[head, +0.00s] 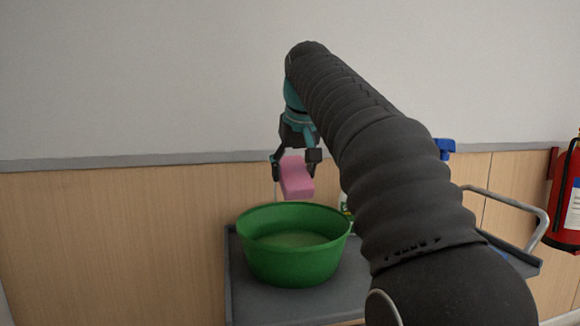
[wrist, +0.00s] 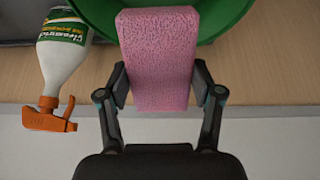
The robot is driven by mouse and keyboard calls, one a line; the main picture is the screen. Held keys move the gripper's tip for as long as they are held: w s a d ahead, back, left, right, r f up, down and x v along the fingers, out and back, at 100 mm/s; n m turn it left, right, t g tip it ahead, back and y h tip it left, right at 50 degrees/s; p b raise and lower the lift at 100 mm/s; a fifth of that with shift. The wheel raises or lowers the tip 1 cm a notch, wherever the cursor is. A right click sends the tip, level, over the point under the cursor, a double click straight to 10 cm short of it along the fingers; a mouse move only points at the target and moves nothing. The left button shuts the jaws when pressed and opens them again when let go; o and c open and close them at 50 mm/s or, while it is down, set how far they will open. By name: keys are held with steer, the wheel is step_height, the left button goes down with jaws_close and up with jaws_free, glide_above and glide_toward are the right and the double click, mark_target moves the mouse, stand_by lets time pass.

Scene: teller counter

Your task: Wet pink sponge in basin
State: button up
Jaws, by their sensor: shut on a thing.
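The pink sponge (head: 297,180) is held in my gripper (head: 296,163), above the green basin (head: 290,278) and apart from it. The basin stands on a grey cart and has a pale greenish liquid or floor inside. In the wrist view the sponge (wrist: 158,60) sits between both fingers of my gripper (wrist: 160,88), which press on its sides. Part of the basin (wrist: 235,15) shows behind the sponge there. I cannot tell whether the sponge is wet.
A white spray bottle with an orange trigger (wrist: 62,65) is beside the basin; my arm mostly hides it in the head view. The grey cart (head: 290,303) has a metal handle (head: 520,205) at right. A red fire extinguisher (head: 566,205) hangs at the far right. The wall is behind.

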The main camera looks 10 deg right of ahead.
mark_target(295, 176)
step_height(295, 176, down, 11)
steer(key=b, duration=0.8)
steer(key=shift+f, duration=0.2)
stand_by(0.7)
step_height(295, 176, up, 8)
steer(key=p, duration=0.7)
steer(key=shift+f+p, duration=0.15)
steer(key=shift+p, duration=0.25)
steer(key=shift+r, duration=0.95)
stand_by(1.2)
steer(key=shift+r, duration=2)
